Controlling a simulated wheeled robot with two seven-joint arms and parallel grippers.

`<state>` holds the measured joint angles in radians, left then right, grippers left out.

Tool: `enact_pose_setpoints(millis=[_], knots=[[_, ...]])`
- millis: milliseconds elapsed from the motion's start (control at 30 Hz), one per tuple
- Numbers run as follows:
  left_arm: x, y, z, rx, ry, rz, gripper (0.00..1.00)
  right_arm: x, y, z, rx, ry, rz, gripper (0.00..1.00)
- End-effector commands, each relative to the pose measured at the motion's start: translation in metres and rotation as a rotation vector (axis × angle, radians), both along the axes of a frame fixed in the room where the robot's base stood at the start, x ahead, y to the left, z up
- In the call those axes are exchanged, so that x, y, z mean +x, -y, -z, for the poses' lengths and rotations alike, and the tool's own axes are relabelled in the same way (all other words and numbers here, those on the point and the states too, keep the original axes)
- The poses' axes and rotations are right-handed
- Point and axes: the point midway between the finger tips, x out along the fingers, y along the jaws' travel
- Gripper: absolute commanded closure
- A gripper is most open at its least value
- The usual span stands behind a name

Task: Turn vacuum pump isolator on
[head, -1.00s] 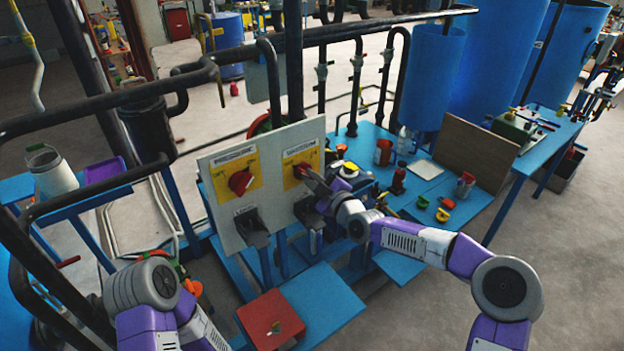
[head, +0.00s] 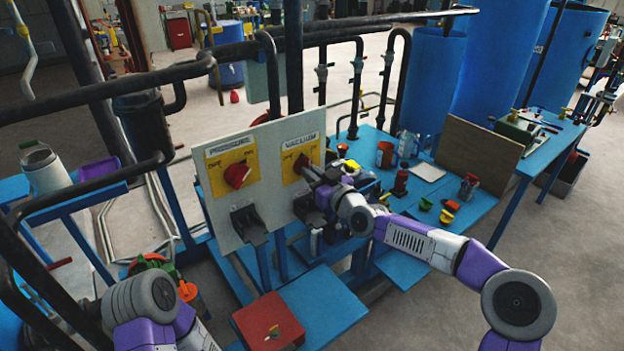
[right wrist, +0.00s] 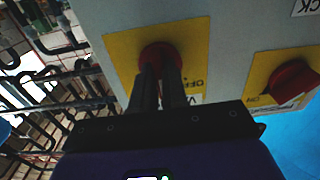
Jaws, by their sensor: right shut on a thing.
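The vacuum isolator is a red rotary knob on a yellow plate (head: 292,166), under a VACUUM label on the upright grey panel (head: 268,206). My right gripper (head: 309,172) is at this knob and hides most of it in the head view. In the right wrist view the two dark fingers (right wrist: 159,86) are shut on the red vacuum knob (right wrist: 158,54), one on each side. An OFF mark shows beside them on the yellow plate. The knob's exact angle is hard to tell. My left arm is at the lower left; its gripper is not in view.
The red pressure knob (head: 237,175) is left of the vacuum one on the same panel. Dark boxes (head: 247,220) stick out below. Black pipes run above and left. A blue bench (head: 470,215) with small parts stands right. A red box (head: 268,322) is below.

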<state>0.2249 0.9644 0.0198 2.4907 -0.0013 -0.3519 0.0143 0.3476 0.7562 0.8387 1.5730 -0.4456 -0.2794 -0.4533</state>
Motion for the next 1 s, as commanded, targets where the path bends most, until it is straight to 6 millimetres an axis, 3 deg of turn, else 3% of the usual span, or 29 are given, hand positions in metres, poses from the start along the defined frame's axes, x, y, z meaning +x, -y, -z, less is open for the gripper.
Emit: enact_pose_setpoints(millis=[600, 1000], knots=[[0.0, 0.0, 0.034, 0.0, 0.0, 0.0, 0.57, -0.001, -0.001, 0.002, 0.454, -0.331, -0.001, 1.0], [0.0, 0.0, 0.044, 0.0, 0.0, 0.0, 0.57, -0.001, -0.001, 0.0, 0.624, -0.454, -0.001, 1.0]])
